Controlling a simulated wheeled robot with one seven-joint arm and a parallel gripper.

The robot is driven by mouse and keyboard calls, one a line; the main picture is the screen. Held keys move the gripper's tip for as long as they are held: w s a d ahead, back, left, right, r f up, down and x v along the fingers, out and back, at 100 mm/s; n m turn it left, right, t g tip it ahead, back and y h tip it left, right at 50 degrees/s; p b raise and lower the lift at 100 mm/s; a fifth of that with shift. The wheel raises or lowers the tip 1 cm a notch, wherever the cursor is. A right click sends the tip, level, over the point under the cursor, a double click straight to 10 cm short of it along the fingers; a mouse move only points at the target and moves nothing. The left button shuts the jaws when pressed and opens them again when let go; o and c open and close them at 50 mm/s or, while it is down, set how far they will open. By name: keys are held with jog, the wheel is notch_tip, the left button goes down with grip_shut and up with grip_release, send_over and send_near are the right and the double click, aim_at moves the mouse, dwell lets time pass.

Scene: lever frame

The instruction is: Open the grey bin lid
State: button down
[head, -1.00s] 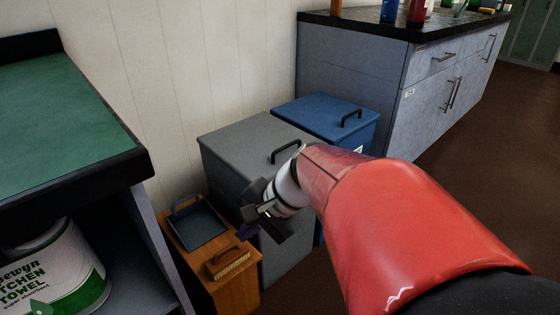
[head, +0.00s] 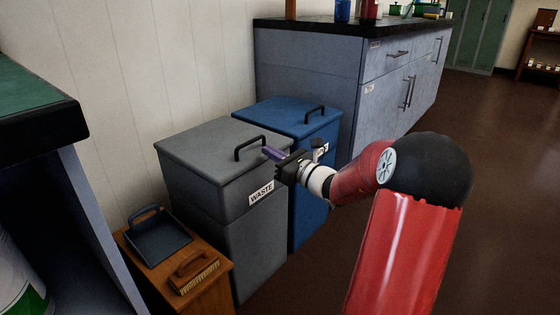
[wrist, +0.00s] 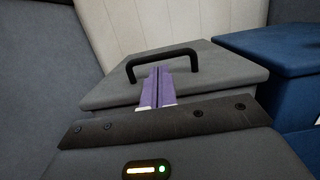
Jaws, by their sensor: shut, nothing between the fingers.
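The grey bin (head: 240,240) stands against the wall with a WASTE label on its front. Its grey lid (head: 200,152) lies closed and has a black bar handle (head: 251,146) near the front right edge. In the wrist view the lid (wrist: 215,70) and the handle (wrist: 160,55) are straight ahead. My gripper (head: 270,153) has purple fingers that are shut with nothing between them. They also show in the wrist view (wrist: 158,78), pointing at the handle from the front. The fingertips overlap the handle's lower opening in that view; I cannot tell whether they touch it.
A blue bin (head: 310,190) with its own handle stands right beside the grey one. A low wooden stand (head: 205,287) with a dustpan (head: 160,238) and brush (head: 195,278) is at the front left. Cabinets (head: 340,85) stand behind. The floor (head: 470,150) to the right is clear.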

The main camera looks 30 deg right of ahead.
aim_at(252, 142)
jog(key=x, duration=0.4)
jog(key=shift+w+a, duration=0.1)
jog(key=shift+w, duration=0.05)
jog(key=shift+w+a+r+p, duration=0.15)
jog(key=shift+r+p, duration=0.5)
jog(key=shift+r, duration=0.05)
dwell(0.4)
